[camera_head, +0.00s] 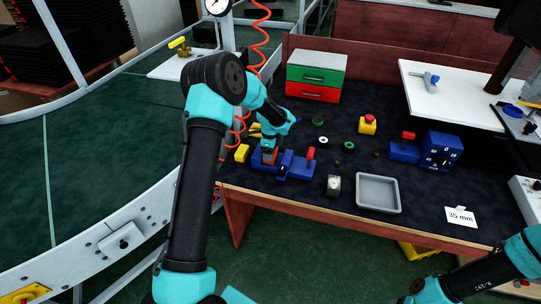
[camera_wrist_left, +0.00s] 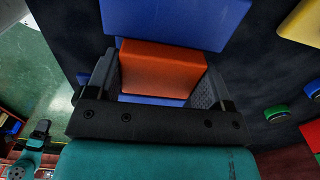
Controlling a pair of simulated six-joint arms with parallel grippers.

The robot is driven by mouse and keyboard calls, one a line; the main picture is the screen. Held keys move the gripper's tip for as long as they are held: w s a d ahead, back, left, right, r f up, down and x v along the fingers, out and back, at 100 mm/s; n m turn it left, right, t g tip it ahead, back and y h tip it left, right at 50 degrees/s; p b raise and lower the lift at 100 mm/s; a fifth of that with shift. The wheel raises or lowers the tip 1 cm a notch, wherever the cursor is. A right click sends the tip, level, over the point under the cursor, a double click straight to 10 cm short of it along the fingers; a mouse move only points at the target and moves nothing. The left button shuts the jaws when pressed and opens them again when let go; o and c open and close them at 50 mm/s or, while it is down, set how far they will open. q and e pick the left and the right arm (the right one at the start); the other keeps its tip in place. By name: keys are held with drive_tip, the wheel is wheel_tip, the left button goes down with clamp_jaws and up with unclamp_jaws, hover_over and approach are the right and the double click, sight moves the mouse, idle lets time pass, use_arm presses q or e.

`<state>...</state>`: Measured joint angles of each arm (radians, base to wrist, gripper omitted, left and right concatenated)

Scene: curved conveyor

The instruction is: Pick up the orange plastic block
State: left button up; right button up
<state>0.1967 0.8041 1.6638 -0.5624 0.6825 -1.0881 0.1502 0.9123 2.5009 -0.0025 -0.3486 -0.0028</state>
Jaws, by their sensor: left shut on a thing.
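The orange plastic block (camera_wrist_left: 160,70) sits between the two dark jaws of my left gripper (camera_wrist_left: 158,85) in the left wrist view. The jaws are shut on its sides. Blue parts of a fixture (camera_wrist_left: 180,20) lie just beyond and under the block; I cannot tell whether the block touches them. In the head view my left gripper (camera_head: 268,150) reaches down at the left end of the blue vise-like fixture (camera_head: 298,168), and only a little orange shows there. My right arm enters at the bottom right, but its gripper is not in view.
A yellow block (camera_head: 242,153) lies left of the fixture. Green and red drawers (camera_head: 314,75) stand behind. The curved conveyor (camera_head: 90,190) runs at the left.

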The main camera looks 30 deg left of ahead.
use_arm(q)
drive_tip(key=c, duration=0.3)
wheel_tip(320, 180, up, 10)
idle(0.6)
idle(0.4)
